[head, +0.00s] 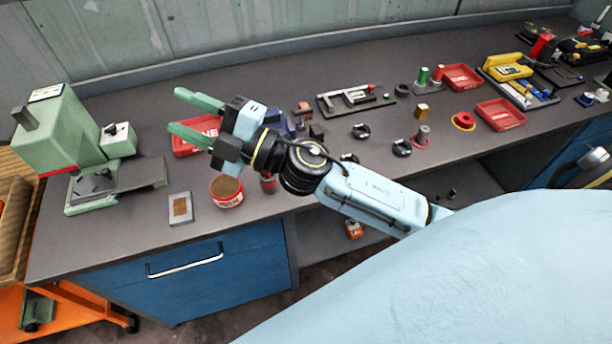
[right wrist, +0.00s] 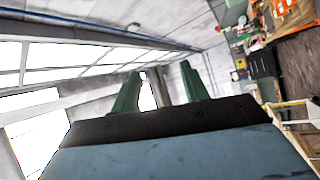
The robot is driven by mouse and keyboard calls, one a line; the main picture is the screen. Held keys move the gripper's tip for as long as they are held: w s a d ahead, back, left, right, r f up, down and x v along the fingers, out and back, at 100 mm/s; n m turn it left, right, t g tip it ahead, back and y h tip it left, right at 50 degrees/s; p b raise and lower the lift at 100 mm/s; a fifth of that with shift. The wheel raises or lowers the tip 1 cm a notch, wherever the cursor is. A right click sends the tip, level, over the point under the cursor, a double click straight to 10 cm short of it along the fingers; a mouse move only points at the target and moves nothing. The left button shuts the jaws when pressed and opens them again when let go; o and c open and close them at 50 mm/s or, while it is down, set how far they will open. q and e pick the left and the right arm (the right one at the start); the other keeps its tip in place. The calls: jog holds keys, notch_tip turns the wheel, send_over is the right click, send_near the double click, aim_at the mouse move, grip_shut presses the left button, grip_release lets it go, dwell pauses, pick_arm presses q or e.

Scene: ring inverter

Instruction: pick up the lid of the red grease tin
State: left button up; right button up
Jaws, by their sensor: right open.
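The red grease tin (head: 226,194) stands upright near the bench's front edge, its round top showing brown. I cannot tell whether that brown is grease or a cover. My right gripper (head: 182,112) is open and empty, raised above the bench, pointing left, up and left of the tin. Its green fingers show apart in the right wrist view (right wrist: 160,90), facing windows and wall. My left gripper is not in view.
A green machine (head: 62,130) stands at the left. A grey plate with a brown patch (head: 180,208) lies left of the tin. A red tray (head: 190,148) is partly hidden behind my gripper. Small parts and red trays (head: 501,114) crowd the right side.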

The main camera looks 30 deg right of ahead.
notch_tip(320, 180, down, 10)
jog(key=s+a+f+n+g, duration=0.1)
jog(key=s+a+n+g, duration=0.1)
jog(key=n+g, duration=1.2)
jog(key=w+d+f+g+h, duration=0.1)
jog(key=w+d+f+h, duration=0.15)
jog(key=d+h, duration=0.7)
jog(key=w+d+f+g+h, duration=0.15)
jog(key=d+f+h, duration=0.3)
jog(key=d, duration=0.95)
jog(key=f, duration=0.6)
jog(key=shift+d, duration=0.2)
jog(key=shift+w+d+f+p, duration=0.1)
jog(key=shift+f+p, duration=0.15)
jog(key=shift+f, duration=1.3)
jog(key=shift+d+f+p, duration=0.1)
jog(key=shift+f+p, duration=0.15)
jog(key=shift+f, duration=1.25)
jog(key=shift+c, duration=0.3)
grip_shut()
